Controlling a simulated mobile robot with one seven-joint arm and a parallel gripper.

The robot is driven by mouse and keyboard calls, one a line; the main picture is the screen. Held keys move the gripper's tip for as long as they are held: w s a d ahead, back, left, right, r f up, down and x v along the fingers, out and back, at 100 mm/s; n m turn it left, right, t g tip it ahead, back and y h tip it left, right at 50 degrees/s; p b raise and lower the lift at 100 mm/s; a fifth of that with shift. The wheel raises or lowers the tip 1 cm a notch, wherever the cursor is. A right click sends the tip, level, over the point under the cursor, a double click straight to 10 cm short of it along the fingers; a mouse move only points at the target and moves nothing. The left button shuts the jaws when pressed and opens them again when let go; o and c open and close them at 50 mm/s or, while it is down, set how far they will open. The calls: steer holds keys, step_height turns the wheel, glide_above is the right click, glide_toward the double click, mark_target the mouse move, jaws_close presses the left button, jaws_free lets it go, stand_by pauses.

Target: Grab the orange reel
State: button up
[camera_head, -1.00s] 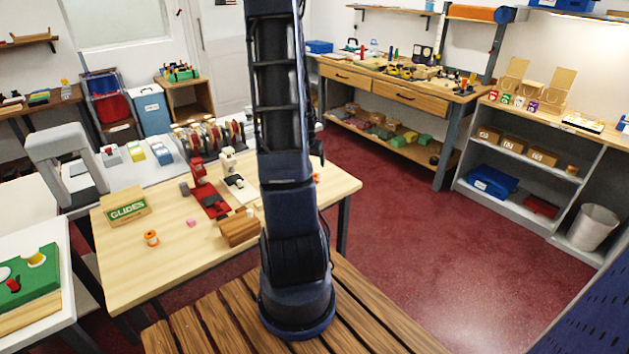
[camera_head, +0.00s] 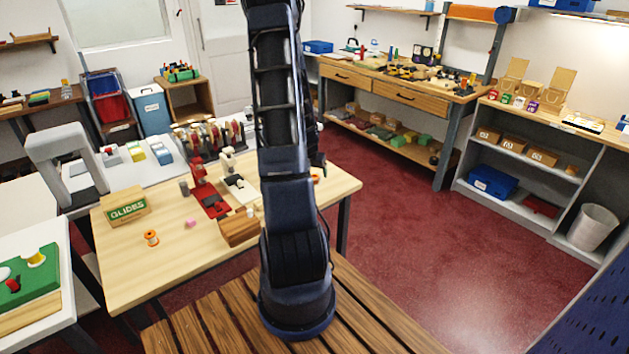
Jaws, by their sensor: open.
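A small orange reel (camera_head: 151,238) stands on the near left part of the light wooden table (camera_head: 185,265). Another small orange thing (camera_head: 316,175) shows at the table's right side, partly hidden behind my arm; I cannot tell what it is. My arm rises through the middle of the view and leaves it at the top. My gripper is not in view.
On the table are a green-labelled GLIDES box (camera_head: 127,207), a small pink piece (camera_head: 191,223), a wooden block (camera_head: 238,229), a red stand (camera_head: 208,195) and a white stand (camera_head: 240,185). The table around the orange reel is clear. Red floor lies open at right.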

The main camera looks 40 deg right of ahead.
steer(key=shift+x, duration=1.9)
steer(key=shift+w+r, duration=0.1)
steer(key=c, duration=1.1)
